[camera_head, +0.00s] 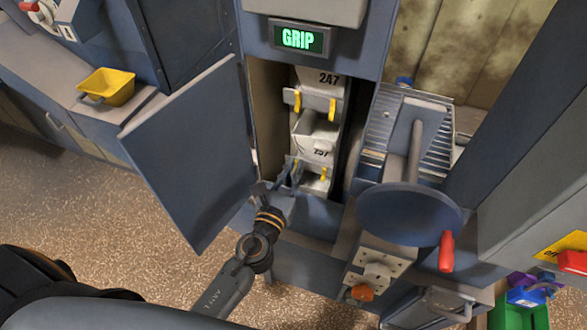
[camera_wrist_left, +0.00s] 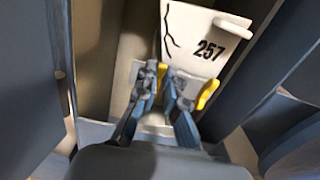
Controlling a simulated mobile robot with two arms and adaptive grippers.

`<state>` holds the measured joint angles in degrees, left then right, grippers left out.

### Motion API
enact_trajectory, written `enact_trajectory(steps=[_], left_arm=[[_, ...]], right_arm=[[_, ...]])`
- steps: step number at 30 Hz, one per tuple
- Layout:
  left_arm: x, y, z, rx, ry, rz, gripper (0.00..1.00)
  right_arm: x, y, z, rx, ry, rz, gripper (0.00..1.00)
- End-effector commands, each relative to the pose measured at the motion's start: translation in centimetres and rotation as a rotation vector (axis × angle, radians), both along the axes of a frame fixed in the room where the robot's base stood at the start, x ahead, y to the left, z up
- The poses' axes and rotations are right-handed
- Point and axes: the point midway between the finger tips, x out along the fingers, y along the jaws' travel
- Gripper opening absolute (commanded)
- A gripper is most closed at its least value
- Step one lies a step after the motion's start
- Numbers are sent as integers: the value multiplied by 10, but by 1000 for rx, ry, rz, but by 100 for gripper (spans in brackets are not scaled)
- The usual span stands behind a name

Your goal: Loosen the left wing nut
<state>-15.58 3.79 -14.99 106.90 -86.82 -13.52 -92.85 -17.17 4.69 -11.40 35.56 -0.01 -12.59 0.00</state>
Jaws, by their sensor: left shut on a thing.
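The white bucket marked 257 (camera_head: 316,142) hangs in the open elevator shaft; a dark crack runs down its face in the left wrist view (camera_wrist_left: 197,42). Its left yellow wing nut (camera_head: 296,168) is mostly covered by my left gripper (camera_head: 287,181). In the left wrist view, a yellow sliver of that nut (camera_wrist_left: 166,69) shows at the fingertips (camera_wrist_left: 164,78), and the fingers are shut on it. The right yellow wing nut (camera_wrist_left: 208,94) stands free just right of the fingers. My right gripper is not in view.
Bucket 247 (camera_head: 320,82) with two yellow wing nuts hangs above. An open blue door (camera_head: 195,150) stands left of the shaft. A lit GRIP sign (camera_head: 299,39) is above. A blue handwheel (camera_head: 405,212) with a red handle (camera_head: 446,252) is at the right.

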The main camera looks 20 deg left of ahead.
Motion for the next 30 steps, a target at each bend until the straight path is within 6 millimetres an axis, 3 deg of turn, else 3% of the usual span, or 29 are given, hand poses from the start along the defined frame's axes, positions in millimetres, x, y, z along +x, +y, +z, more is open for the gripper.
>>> enact_trajectory(steps=[11,30], left_arm=[[0,3,-2,-202,6,0,0],[0,10,-6,-810,28,1,0]], right_arm=[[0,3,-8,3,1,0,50],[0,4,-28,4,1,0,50]])
